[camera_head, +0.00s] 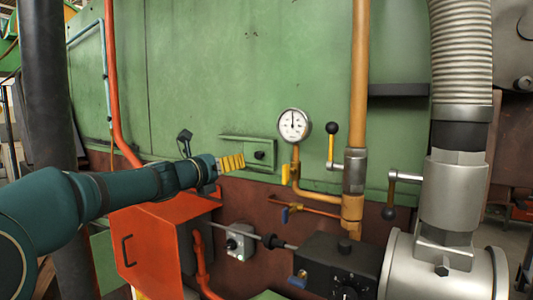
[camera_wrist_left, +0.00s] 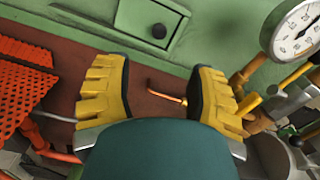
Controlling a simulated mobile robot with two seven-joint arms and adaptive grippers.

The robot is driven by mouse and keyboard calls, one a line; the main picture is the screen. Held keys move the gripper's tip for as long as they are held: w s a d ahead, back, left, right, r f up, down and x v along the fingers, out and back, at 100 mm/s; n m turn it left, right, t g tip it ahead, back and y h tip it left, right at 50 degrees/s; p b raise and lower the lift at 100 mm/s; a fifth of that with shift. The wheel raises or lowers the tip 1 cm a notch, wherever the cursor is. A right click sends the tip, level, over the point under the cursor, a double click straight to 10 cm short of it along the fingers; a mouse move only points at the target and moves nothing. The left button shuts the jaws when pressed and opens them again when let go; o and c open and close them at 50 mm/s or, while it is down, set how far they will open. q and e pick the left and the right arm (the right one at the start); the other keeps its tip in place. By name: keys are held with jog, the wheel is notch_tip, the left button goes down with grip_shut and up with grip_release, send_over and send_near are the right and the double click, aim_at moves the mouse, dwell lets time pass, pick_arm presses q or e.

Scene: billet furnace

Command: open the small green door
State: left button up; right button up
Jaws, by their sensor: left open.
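The small green door (camera_head: 270,146) is a flat panel with a dark round knob (camera_head: 259,155), set in the large green furnace wall. It looks shut. In the left wrist view the door (camera_wrist_left: 135,17) is at the top, with its knob (camera_wrist_left: 158,31) above the gap between my fingers. My left gripper (camera_head: 232,162) has yellow fingers and is just left of the knob in the head view, overlapping the panel's left part. In the left wrist view the gripper (camera_wrist_left: 157,72) is open and empty, its fingers apart below the knob. Contact with the door is not visible. My right gripper is out of view.
A round gauge (camera_head: 294,124) stands close to the right of the door, with an orange pipe (camera_head: 359,80) and black-knobbed levers (camera_head: 331,128) beyond it. An orange-red box (camera_head: 150,245) is below my left arm. A grey switch box (camera_head: 240,241) sits below the door.

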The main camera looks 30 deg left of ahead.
aim_at(257, 156)
pick_arm(q)
jog(key=w+p, duration=0.1)
jog(key=w, duration=0.3)
jog(key=w+p, duration=0.1)
jog(key=w, duration=0.3)
jog(key=w+d+p, duration=0.1)
jog(key=w, duration=0.4)
jog(key=shift+w+f, duration=0.1)
grip_shut()
